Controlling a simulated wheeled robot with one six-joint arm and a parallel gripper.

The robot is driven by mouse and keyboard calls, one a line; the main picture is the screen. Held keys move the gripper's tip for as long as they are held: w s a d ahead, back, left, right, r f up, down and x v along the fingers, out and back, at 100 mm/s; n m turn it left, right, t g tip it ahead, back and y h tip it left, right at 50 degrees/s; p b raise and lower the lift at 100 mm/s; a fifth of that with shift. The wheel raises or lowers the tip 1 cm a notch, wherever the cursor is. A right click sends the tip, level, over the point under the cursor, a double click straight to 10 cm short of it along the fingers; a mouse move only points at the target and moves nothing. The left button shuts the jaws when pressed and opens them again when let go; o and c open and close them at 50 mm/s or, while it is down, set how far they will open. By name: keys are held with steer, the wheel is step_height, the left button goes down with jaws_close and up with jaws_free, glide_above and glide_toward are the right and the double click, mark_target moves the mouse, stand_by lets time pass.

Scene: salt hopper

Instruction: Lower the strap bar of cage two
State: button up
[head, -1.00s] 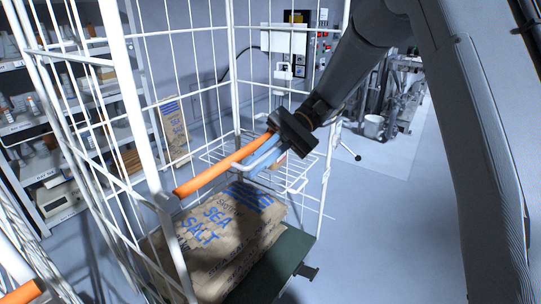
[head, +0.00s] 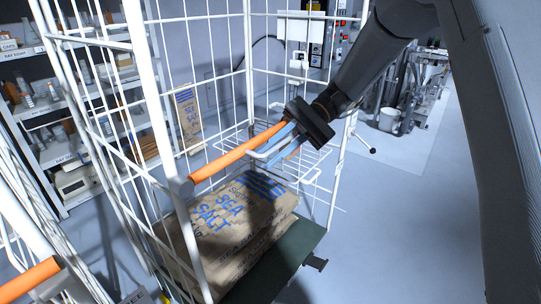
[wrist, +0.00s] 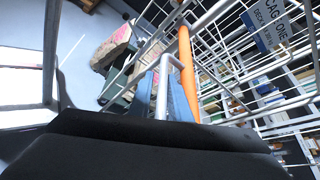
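The strap bar (head: 237,152) is an orange tube with a white loop handle at its far end. It spans the open front of a white wire cage (head: 248,75), above stacked sea salt sacks (head: 228,215). My gripper (head: 278,145) is at the handle end, its two blue fingers on either side of the white handle. In the wrist view the handle (wrist: 163,88) lies between the fingers, which look closed on it, and the orange tube (wrist: 186,62) runs away beside them. Whether the bar rests in a catch cannot be seen.
A second cage with its own orange bar (head: 30,278) is at lower left. Shelves (head: 60,130) stand behind at left. A control panel (head: 318,35) is on the back wall. Clear floor lies to the right.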

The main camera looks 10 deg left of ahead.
mark_target(288, 140)
steer(key=b+v, duration=0.2)
steer(key=v, duration=0.5)
steer(key=shift+d, duration=0.15)
steer(key=shift+r, duration=0.1)
steer(key=shift+w, duration=0.1)
